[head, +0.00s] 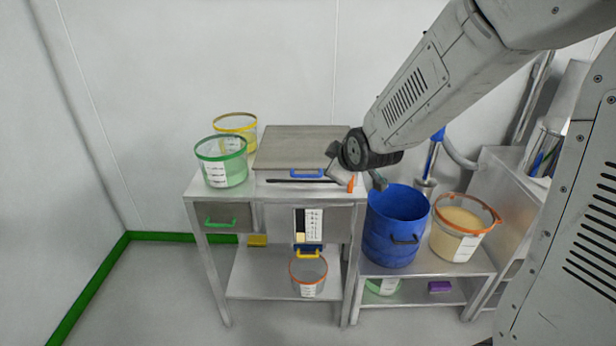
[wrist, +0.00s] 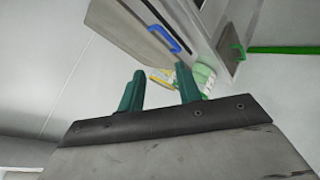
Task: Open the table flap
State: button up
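The table flap (head: 300,145) is a flat grey-brown panel lying level on the steel table (head: 262,188). A blue handle (head: 307,173) sits at its front edge. In the wrist view the flap (wrist: 122,28) is at the top, with the blue handle (wrist: 163,38) at its right edge. My gripper (wrist: 160,88) has two teal fingers standing well apart with nothing between them. It is apart from the handle. In the head view my arm reaches in from the upper right, and its end is near the flap's right side; the fingers are not clear there.
A green-rimmed tub (head: 221,162) and a yellow-rimmed tub (head: 236,127) stand left of the flap. A dark bar (head: 296,181) lies in front of it. A blue bucket (head: 391,235) and an orange-rimmed tub (head: 460,230) stand on the lower bench at right. Floor at left is clear.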

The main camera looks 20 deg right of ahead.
jog(key=w+f+n+t, duration=0.4)
jog(key=w+f, duration=0.2)
jog(key=w, duration=0.2)
jog(key=n+t+y, duration=0.2)
jog(key=n+t, duration=0.4)
send_near(307, 176)
jog(key=f+x, duration=0.1)
jog(key=x, duration=0.9)
jog(key=shift+w+d+r, duration=0.2)
jog(key=shift+w+r, duration=0.05)
jog(key=shift+r, duration=0.05)
grip_shut()
